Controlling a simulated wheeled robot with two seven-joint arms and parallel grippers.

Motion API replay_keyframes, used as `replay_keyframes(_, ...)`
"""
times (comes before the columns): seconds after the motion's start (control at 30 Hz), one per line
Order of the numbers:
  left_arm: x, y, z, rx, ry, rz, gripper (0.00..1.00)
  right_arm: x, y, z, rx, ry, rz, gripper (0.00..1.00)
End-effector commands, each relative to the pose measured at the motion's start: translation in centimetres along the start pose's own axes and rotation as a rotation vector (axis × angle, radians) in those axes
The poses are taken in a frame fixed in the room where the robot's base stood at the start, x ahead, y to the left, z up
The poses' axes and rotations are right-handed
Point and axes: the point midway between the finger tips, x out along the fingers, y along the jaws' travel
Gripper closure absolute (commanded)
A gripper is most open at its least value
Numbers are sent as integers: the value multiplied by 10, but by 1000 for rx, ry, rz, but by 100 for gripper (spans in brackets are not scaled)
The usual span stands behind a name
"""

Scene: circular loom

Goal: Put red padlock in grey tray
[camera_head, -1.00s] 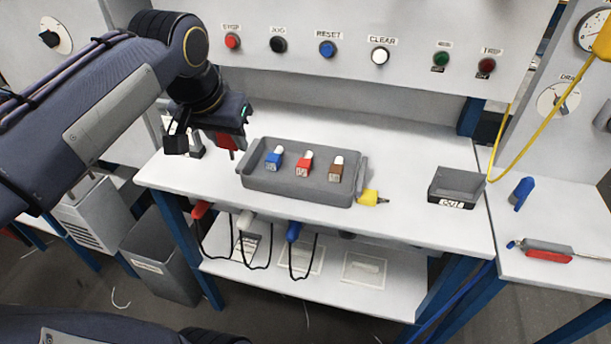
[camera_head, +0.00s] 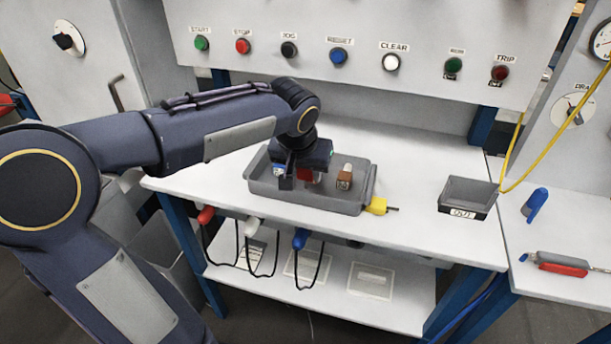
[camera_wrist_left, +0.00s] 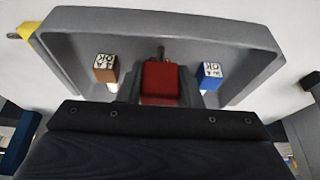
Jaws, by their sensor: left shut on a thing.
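The grey tray (camera_head: 258,187) sits on the white bench and also shows in the left wrist view (camera_wrist_left: 243,30). My left gripper (camera_head: 304,180) is over its middle, shut on a red block-shaped thing (camera_wrist_left: 160,82), which I take for the red padlock. A small metal piece shows just beyond it. A brown padlock (camera_head: 345,178) stands on one side in the tray, also in the wrist view (camera_wrist_left: 106,68). A blue padlock (camera_wrist_left: 210,70) stands on the other side, mostly covered by the gripper in the head view. Whether the red thing touches the tray floor, I cannot tell. My right gripper is out of view.
A yellow-handled tool (camera_head: 377,206) lies against the tray's right end. A dark bin (camera_head: 468,196) stands further right. A panel with buttons rises behind the bench. The bench between tray and bin is clear. A yellow cable (camera_head: 520,140) hangs at the right.

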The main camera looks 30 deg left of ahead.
Motion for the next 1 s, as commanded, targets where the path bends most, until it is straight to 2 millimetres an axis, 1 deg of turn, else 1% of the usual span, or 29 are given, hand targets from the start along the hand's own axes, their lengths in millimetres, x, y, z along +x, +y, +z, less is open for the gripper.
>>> replay_keyframes(0.03,8,0,4,0,-2,0,100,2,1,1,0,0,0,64)
replay_keyframes(0.07,10,0,5,0,-1,0,100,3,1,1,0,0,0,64)
replay_keyframes(0.3,10,0,4,0,1,1,100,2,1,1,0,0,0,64)
replay_keyframes(0.43,15,0,6,0,1,1,100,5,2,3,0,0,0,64)
replay_keyframes(0.47,14,0,6,0,1,1,67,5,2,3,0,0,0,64)
replay_keyframes(0.6,13,0,6,0,0,0,48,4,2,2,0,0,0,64)
replay_keyframes(0.63,13,0,6,0,0,0,46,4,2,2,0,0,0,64)
replay_keyframes(0.87,13,0,6,0,0,1,46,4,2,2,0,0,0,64)
replay_keyframes(1.0,6,0,4,0,2,1,46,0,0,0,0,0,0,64)
